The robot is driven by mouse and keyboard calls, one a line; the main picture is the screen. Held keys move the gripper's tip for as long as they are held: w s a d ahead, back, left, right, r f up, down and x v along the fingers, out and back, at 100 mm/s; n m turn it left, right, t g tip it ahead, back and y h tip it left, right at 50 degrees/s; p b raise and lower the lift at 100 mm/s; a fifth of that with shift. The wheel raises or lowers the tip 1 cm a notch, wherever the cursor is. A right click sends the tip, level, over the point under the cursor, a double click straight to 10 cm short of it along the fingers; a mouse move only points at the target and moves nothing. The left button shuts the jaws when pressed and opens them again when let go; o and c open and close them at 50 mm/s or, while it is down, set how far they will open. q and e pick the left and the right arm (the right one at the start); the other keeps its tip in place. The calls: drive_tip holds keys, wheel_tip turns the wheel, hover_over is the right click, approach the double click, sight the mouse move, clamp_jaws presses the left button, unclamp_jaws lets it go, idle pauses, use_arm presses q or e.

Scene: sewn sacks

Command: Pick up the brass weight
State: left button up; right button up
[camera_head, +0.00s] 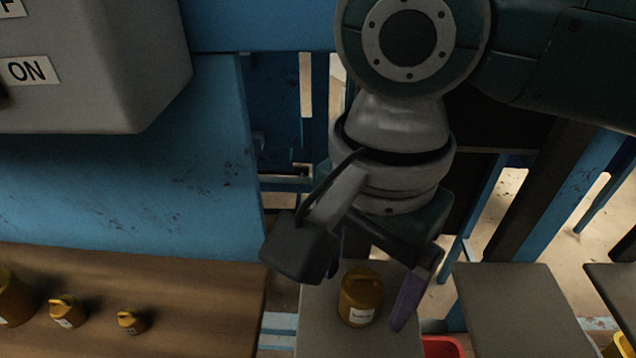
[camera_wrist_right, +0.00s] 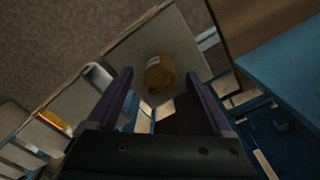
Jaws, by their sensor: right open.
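A brass weight (camera_head: 361,297) with a handle on top and a white label stands upright on a grey platform (camera_head: 318,322). In the right wrist view the weight (camera_wrist_right: 159,76) lies between the tips of my two fingers. My right gripper (camera_head: 372,290) is open, pointing down, with a purple finger to the right of the weight in the head view. The other finger is mostly hidden behind the wrist camera housing. I cannot tell whether either finger touches the weight. My left gripper is not in view.
Several smaller and larger brass weights, such as a small one (camera_head: 132,322), stand on a wooden table (camera_head: 190,290) at the left. A grey box with an ON label (camera_head: 95,75) hangs above. Another grey platform (camera_head: 515,310) and a red container (camera_head: 441,346) are at right.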

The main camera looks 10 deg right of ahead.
drive_tip(key=shift+f, duration=0.25)
clamp_jaws()
idle(0.5)
drive_tip(key=shift+r, duration=0.1)
